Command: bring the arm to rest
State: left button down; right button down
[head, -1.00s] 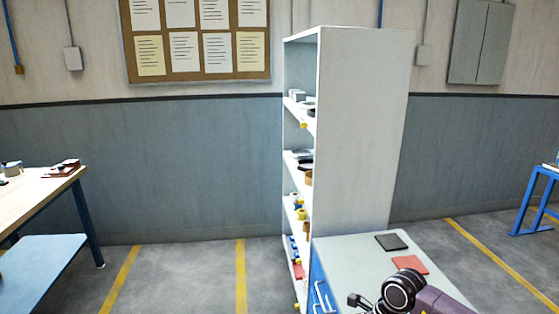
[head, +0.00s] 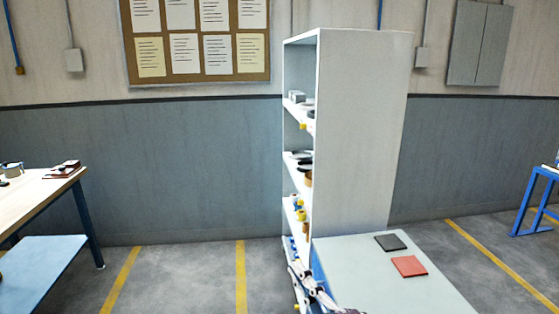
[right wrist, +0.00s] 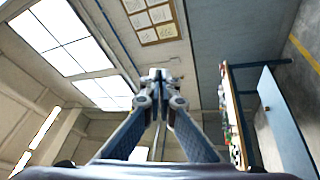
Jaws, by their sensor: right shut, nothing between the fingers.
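My right gripper (head: 296,270) shows at the bottom of the head view, in front of the left edge of the grey-topped cabinet. In the right wrist view its two fingers (right wrist: 157,76) meet at the tips, with nothing between them. The fingers point toward the upper wall and windows in that view. Most of my right arm is outside the head view. My left gripper is in neither view.
The cabinet (head: 350,255) bears a black pad (head: 390,242) and a red pad (head: 409,266). A tall white shelf (head: 362,130) with small items stands behind it. A wooden-topped table (head: 40,185) is at the left. The floor between table and shelf is clear.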

jog(key=s+d+f+m+g+h, duration=0.35)
jog(key=d+f+m+h, duration=0.25)
jog(key=d+f+m, duration=0.25)
jog(key=s+d+f+m+g+h, duration=0.3)
jog(key=s+d+f+m+h, duration=0.2)
jog(key=d+f+m, duration=0.4)
jog(key=s+a+f+g+y, duration=0.1)
jog(key=s+f+g, duration=0.4)
jog(key=s, duration=0.6)
jog(key=s+f+g, duration=0.4)
jog(key=s+f, duration=0.3)
jog(key=s, duration=0.3)
notch_tip(320, 180, down, 28)
jog(key=s+b, duration=0.1)
jog(key=b, duration=0.2)
jog(key=s+d+f+g+b, duration=0.2)
jog(key=s+f, duration=1.6)
jog(key=f, duration=0.2)
jog(key=shift+d+b, duration=0.35)
jog(key=shift+d, duration=0.05)
